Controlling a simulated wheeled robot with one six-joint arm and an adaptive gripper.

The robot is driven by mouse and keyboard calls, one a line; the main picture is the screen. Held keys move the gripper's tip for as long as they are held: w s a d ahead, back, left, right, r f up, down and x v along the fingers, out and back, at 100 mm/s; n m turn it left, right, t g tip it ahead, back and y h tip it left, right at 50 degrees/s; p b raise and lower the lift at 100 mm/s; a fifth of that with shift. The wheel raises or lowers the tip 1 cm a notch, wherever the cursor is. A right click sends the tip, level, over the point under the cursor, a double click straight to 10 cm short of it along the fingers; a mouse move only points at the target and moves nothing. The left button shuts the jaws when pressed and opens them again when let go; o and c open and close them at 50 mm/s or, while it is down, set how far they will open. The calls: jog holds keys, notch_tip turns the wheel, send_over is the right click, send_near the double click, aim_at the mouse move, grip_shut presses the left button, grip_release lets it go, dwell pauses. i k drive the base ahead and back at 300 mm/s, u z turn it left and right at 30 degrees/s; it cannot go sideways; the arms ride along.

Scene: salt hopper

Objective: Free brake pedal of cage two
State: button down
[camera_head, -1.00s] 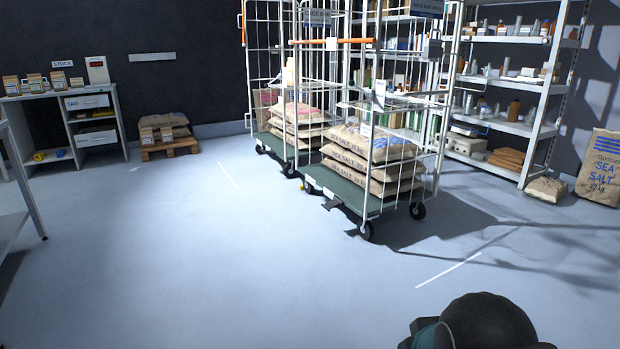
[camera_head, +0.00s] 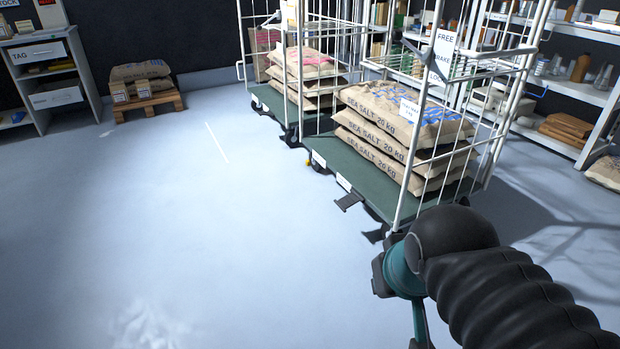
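The nearer roll cage has a green deck (camera_head: 330,152) and white wire sides, and bears stacked sea salt sacks (camera_head: 405,135). A dark pedal plate (camera_head: 348,201) juts out low from its front deck edge. A second dark plate (camera_head: 375,236) sits lower right, close to my arm and partly hidden by it. A white sign reading FREE and what looks like BRAKE (camera_head: 444,48) hangs on the cage's near side. I cannot tell whether either pedal is up or down. My arm shows at lower right, in front of the cage's near corner; my gripper is not in view.
Another roll cage with sacks (camera_head: 303,75) stands directly behind, to the left. Shelving (camera_head: 560,85) lines the right. Open floor (camera_head: 170,230) spreads left and front.

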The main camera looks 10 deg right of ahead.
aim_at(347, 200)
jog(key=u, duration=0.25)
jog(key=i, duration=1.4)
jog(key=u, duration=0.3)
